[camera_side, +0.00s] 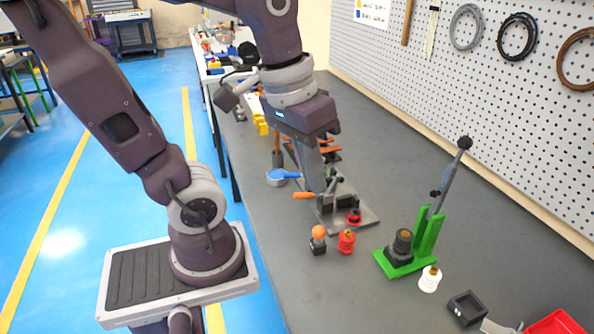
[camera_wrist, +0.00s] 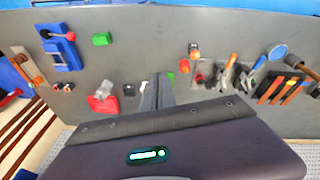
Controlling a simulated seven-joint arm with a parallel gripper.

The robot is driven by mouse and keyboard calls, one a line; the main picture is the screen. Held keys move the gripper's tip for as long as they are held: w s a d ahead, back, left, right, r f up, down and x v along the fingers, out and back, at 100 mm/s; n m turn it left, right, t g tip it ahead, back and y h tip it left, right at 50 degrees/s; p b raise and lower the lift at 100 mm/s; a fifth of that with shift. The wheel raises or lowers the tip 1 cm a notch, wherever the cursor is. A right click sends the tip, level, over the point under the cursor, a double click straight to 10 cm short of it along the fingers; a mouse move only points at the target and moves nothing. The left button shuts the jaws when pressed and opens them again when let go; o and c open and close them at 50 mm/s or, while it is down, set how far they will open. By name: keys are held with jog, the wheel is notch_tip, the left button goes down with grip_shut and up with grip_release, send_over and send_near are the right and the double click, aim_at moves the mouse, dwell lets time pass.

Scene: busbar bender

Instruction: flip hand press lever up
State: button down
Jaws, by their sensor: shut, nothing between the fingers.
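The hand press (camera_side: 428,238) is a green frame on a green base, with a dark cylinder at its foot, on the grey bench in the side view. Its grey lever (camera_side: 449,185) points up, leaning right, with a black ball (camera_side: 464,143) at its top. My gripper (camera_side: 307,185) is shut and empty, fingers pointing down, left of the press and well apart from it. In the wrist view my gripper (camera_wrist: 157,90) shows at the centre. A small green part (camera_wrist: 171,76) shows beside the fingers, possibly the press; its lever cannot be made out there.
A clamp fixture with an orange handle (camera_side: 304,195) stands near my fingers. An orange knob (camera_side: 319,232), red insulator (camera_side: 346,241), white insulator (camera_side: 430,279), black tray (camera_side: 467,307) and red bin (camera_side: 556,323) stand nearby. A pegboard wall (camera_side: 480,80) runs behind.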

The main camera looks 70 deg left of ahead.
jog(key=s+m+t, duration=0.1)
jog(key=s+r+m+t, duration=0.1)
jog(key=t, duration=0.1)
jog(key=shift+s+d+r+m+y, duration=0.15)
jog(key=shift+s+d+m+y, duration=0.15)
jog(key=shift+s+m+y, duration=0.1)
